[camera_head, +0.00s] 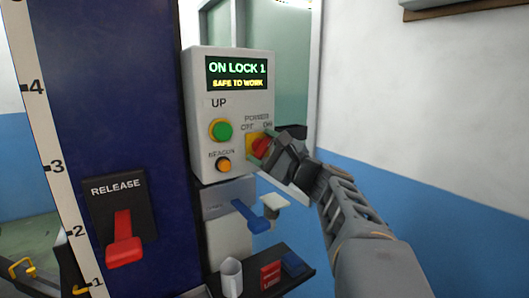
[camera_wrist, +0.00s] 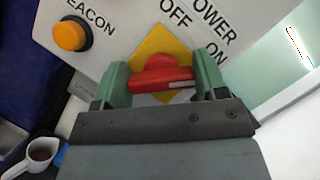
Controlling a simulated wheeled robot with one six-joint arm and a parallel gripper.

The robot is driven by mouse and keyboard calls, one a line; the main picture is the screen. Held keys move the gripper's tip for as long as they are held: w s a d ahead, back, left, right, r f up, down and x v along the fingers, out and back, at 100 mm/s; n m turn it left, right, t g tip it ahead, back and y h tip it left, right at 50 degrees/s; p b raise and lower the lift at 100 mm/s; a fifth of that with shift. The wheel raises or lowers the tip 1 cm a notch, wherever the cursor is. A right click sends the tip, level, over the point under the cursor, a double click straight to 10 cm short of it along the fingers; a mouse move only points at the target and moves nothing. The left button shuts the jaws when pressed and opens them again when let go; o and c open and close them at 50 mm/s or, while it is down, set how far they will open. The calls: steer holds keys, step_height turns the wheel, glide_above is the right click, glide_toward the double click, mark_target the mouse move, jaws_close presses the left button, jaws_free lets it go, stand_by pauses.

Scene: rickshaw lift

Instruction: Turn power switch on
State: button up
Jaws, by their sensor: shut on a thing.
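The power switch (camera_head: 260,147) is a red rotary knob on a yellow plate, low on the right side of the grey control box. In the wrist view the red knob (camera_wrist: 162,74) lies between the two green fingers of my gripper (camera_wrist: 161,84), its handle running roughly across the picture. The labels OFF and ON stand above and right of it. My gripper (camera_head: 268,150) reaches in from the right and is shut on the knob. The box's display (camera_head: 238,75) reads "ON LOCK 1" and "SAFE TO WORK".
A green UP button (camera_head: 222,131) and an orange beacon button (camera_head: 224,165) sit left of the switch. Below are a blue lever (camera_head: 250,216) and a shelf with a white mug (camera_head: 231,277). A red release lever (camera_head: 123,240) is on the blue column.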

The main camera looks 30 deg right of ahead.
stand_by(0.4)
steer(key=o, duration=0.9)
steer(key=shift+o, duration=0.2)
steer(key=b+v, duration=0.2)
steer(key=v, duration=1.1)
steer(key=shift+s+f, duration=0.2)
steer(key=shift+s, duration=0.15)
steer(key=shift+d, duration=0.15)
